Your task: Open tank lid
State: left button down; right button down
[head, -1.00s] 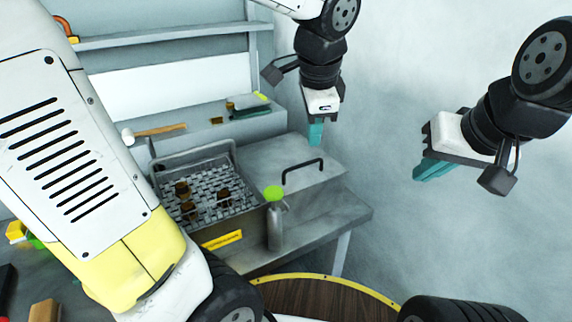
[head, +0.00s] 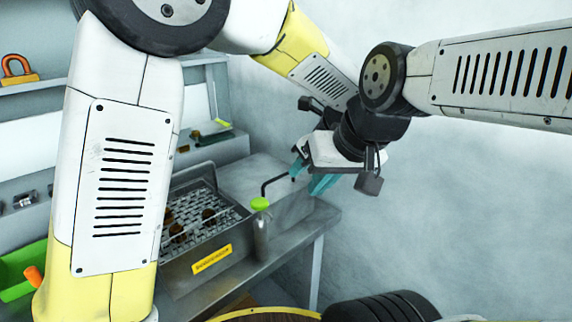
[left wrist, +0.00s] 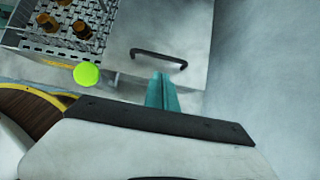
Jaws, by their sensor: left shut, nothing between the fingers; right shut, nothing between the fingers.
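The tank lid (head: 238,172) is a flat grey metal top with a black bar handle (head: 268,188), lying level beside the mesh basket. My left gripper (head: 297,167) is shut and empty close to the handle, largely hidden behind my right gripper. In the left wrist view its teal fingers (left wrist: 162,78) point at the lid just below the handle's right half; contact cannot be told. My right gripper (head: 318,186) is shut and empty at the lid's right side, in front of the left one.
A mesh basket (head: 212,267) with brown pieces and a yellow label adjoins the lid. A green-topped bottle (head: 261,228) stands in front of the handle. A green bin (head: 20,272) is at left. The wall side at right is free.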

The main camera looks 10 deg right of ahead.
aim_at(280, 188)
pick_arm(q)
jog(key=x, duration=0.6)
jog(key=shift+w+f, duration=0.15)
jog(key=shift+f, duration=0.1)
jog(key=shift+a, duration=0.1)
